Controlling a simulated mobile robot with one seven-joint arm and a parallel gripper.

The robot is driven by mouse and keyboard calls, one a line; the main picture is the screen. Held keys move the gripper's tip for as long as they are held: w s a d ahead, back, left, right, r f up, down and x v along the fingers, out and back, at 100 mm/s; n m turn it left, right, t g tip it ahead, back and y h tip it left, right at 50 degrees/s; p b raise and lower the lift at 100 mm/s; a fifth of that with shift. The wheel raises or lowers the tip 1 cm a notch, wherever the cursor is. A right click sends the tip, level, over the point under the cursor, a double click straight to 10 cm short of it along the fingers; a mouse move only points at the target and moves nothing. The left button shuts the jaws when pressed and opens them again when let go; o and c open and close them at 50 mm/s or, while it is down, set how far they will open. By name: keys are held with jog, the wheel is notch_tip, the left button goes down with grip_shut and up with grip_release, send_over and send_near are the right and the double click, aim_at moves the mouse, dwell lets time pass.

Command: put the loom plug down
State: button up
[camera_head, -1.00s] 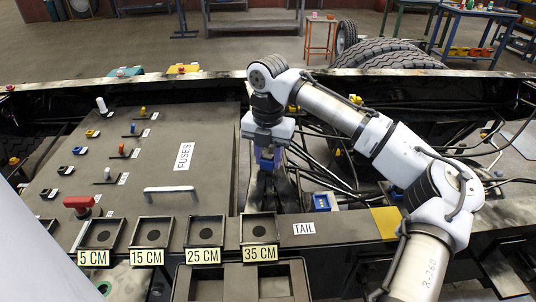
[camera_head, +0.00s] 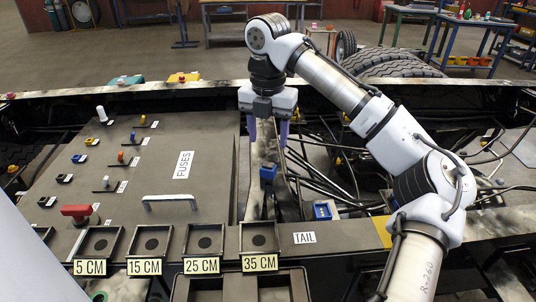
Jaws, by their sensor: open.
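My gripper (camera_head: 268,138) points straight down over the gap right of the fuse panel. Its two fingers are spread and nothing is between them. A small blue plug (camera_head: 267,172) is below the fingertips, apart from them, on or in front of a worn grey member. What it rests on is hard to make out. A second blue connector piece (camera_head: 322,210) sits lower right, behind the TAIL label (camera_head: 304,238). I cannot tell for certain which blue piece is the loom plug.
The fuse panel (camera_head: 215,150) at left carries a handle (camera_head: 170,199), a red lever (camera_head: 77,211) and several small switches. Square trays with length labels line the front. Black cables (camera_head: 335,165) crowd the space to the right. The chassis rail (camera_head: 420,82) runs behind.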

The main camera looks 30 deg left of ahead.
jog(key=shift+r, duration=1.75)
